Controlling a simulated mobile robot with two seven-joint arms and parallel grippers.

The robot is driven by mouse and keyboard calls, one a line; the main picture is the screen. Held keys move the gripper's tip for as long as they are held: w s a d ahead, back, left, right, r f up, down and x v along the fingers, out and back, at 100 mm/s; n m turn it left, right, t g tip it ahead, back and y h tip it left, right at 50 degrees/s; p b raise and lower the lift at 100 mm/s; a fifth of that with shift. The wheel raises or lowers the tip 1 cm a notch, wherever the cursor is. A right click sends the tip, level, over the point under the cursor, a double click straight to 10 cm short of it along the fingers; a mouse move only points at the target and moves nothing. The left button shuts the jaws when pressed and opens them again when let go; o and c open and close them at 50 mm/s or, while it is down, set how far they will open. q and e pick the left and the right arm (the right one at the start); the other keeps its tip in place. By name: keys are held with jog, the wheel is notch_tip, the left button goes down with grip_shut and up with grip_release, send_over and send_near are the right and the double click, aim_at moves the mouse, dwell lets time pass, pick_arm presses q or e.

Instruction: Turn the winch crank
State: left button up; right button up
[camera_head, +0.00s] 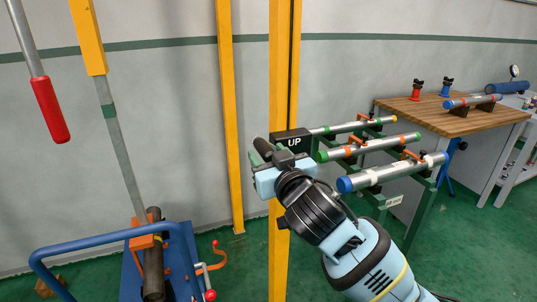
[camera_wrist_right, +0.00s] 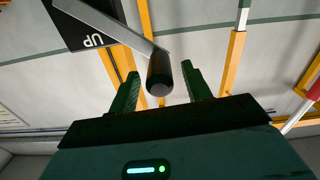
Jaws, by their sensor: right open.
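The winch crank has a dark cylindrical handle (camera_head: 263,147), seen beside the black UP plate (camera_head: 293,141) on the yellow post. In the right wrist view the dark handle (camera_wrist_right: 160,74) points toward the camera, on a grey crank arm (camera_wrist_right: 112,27) that runs up to the left past the UP plate (camera_wrist_right: 85,28). My right gripper (camera_head: 260,158) is at the handle. In the wrist view its two green fingers (camera_wrist_right: 160,88) are apart, one on each side of the handle, with gaps showing. Contact is not visible. My left gripper is not in view.
Yellow posts (camera_head: 229,110) stand before the grey wall. A rack with several pipes (camera_head: 370,148) and a wooden bench (camera_head: 430,112) are at the right. A blue-framed cart with a dark pipe (camera_head: 153,265) is at lower left. A red-handled lever (camera_head: 51,108) hangs upper left.

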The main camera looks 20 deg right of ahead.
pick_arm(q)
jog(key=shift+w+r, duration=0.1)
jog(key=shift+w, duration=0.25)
pick_arm(e)
jog(key=shift+w, duration=0.25)
jog(key=c, duration=0.6)
grip_shut()
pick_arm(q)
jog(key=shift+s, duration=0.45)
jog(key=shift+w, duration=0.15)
pick_arm(e)
jog(key=shift+a+f, duration=0.2)
jog(key=shift+f, duration=0.2)
